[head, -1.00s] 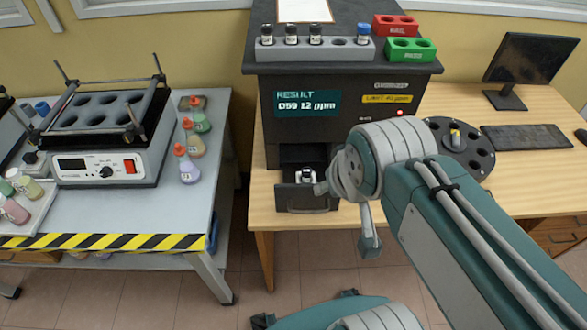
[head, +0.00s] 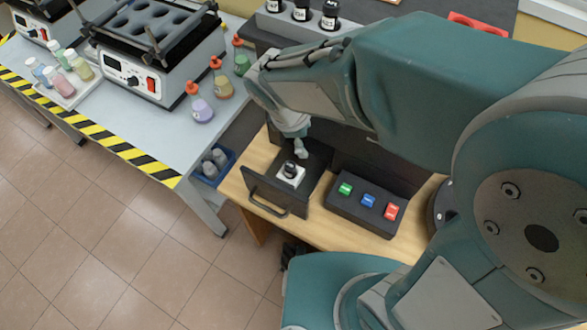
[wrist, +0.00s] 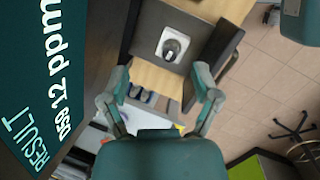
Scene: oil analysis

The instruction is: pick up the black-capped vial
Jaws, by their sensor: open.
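A black-capped vial (head: 290,168) stands in a white square holder in the pulled-out drawer (head: 262,190) of the dark analyser. In the wrist view the vial (wrist: 171,47) is seen from above, in the holder's middle. My gripper (wrist: 162,72) is open and empty, its two fingers spread apart below the vial in that picture. In the head view my gripper (head: 301,148) shows only in part, just behind the vial; my arm hides the rest. I see no contact with the vial.
The analyser's RESULT screen (wrist: 40,90) is close on the left in the wrist view. A button box (head: 366,205) sits right of the drawer. More black-capped vials (head: 331,14) stand in the grey rack (head: 272,22) above. A blue bin (head: 213,165) is left of the drawer.

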